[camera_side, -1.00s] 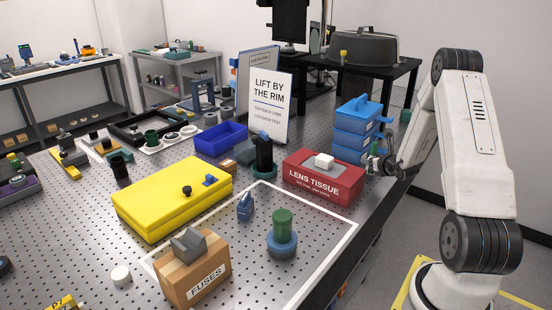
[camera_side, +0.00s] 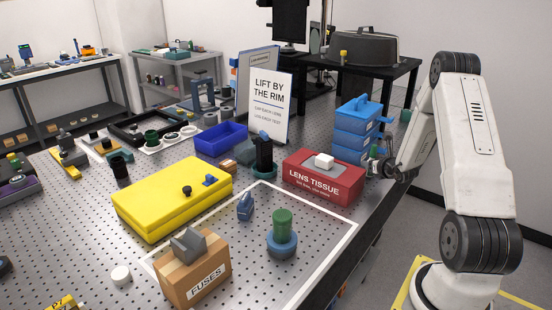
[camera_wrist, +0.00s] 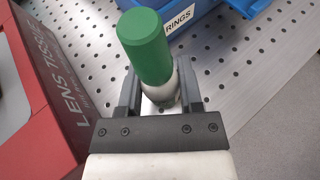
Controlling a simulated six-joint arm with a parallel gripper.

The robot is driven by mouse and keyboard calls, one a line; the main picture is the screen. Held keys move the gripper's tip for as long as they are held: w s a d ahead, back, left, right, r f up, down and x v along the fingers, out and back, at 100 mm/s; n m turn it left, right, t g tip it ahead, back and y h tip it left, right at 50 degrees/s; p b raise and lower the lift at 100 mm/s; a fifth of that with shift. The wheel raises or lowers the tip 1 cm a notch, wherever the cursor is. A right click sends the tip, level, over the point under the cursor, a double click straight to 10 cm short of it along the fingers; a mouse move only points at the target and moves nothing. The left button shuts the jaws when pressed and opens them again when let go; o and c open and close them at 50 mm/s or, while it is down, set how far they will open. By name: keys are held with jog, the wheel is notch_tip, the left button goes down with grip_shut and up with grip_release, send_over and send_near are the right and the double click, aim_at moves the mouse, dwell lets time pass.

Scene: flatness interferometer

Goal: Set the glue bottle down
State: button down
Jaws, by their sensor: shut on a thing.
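The glue bottle, with a green cap (camera_wrist: 145,45) and a pale body, stands between the fingers of my gripper (camera_wrist: 160,95) in the wrist view. My gripper is shut on its body. In the side view, my gripper (camera_side: 382,164) is at the right edge of the perforated table, just right of the red lens tissue box (camera_side: 323,178) and in front of the blue stacked drawers (camera_side: 351,128). Only a small green part of the bottle shows there. I cannot tell whether its base touches the table.
The red box is close on the left in the wrist view, and the blue drawers (camera_wrist: 232,8) are just beyond the bottle. The table (camera_wrist: 235,75) ends at right, with floor beyond. A sign (camera_side: 270,103) and a green-topped blue piece (camera_side: 282,243) stand farther left.

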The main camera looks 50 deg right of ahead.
aim_at(376, 147)
jog(key=shift+f, duration=0.4)
jog(key=shift+c, duration=0.8)
grip_release()
jog(key=shift+s, duration=0.1)
jog(key=shift+v, duration=0.8)
jog(key=v, duration=0.3)
jog(key=shift+s+a+r, duration=0.1)
jog(key=shift+a+r, duration=0.05)
jog(key=shift+r, duration=0.3)
notch_tip(376, 147, up, 5)
jog(key=shift+f, duration=0.2)
jog(key=shift+r, duration=0.9)
